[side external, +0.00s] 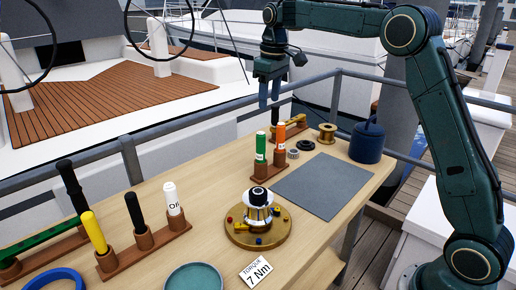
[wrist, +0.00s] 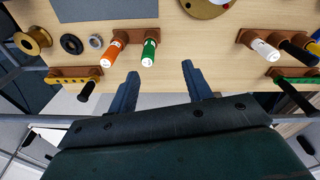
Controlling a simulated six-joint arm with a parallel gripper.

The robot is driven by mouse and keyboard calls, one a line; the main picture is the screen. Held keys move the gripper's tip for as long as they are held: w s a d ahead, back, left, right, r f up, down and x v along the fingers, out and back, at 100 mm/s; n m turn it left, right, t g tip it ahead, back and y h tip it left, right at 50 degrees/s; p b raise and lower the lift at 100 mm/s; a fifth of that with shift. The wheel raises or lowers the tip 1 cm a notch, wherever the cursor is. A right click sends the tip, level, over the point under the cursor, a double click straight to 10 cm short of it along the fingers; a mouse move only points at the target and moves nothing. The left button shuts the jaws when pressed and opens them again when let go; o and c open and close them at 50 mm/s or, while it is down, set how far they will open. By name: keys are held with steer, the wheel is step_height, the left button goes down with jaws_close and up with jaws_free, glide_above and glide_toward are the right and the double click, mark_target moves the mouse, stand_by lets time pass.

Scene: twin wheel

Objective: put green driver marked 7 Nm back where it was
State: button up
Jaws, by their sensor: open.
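The green driver (side external: 261,149) stands upright in a brown two-socket rack (side external: 264,186), beside the orange driver (side external: 281,138). Its white label is too small to read. In the wrist view the green driver (wrist: 149,49) and the orange driver (wrist: 118,50) show by their ends. My gripper (side external: 269,104) is open and empty, above the far edge of the bench and apart from the rack. In the wrist view my gripper (wrist: 160,70) has its fingers spread, with the green driver's end just beyond the fingertips. A white card (side external: 256,271) reads "TORQUE 7 Nm".
A brass wheel fixture (side external: 240,232) stands mid-bench. A second rack (side external: 117,262) at left holds yellow, black and white drivers. A bare grey mat (side external: 330,190), a blue canister (side external: 367,142) and a brass spool (side external: 327,134) lie right. A black-handled tool (wrist: 86,90) stands near my gripper.

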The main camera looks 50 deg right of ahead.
steer(key=s+a+r+m+t, duration=0.1)
steer(key=s+a+r, duration=0.2)
steer(key=s, duration=0.6)
steer(key=s+a+r+t, duration=0.1)
steer(key=s+a+r, duration=0.15)
steer(key=s, duration=0.65)
steer(key=s+a+f, duration=0.1)
steer(key=s+f, duration=0.1)
steer(key=s, duration=0.3)
steer(key=s+f+m+t, duration=0.1)
steer(key=s+f, duration=0.2)
steer(key=s, duration=0.3)
steer(key=s+a+f+t, duration=0.1)
steer(key=s+f, duration=0.2)
steer(key=s, duration=0.3)
steer(key=shift+s+a+f, duration=0.25)
steer(key=shift+a, duration=0.1)
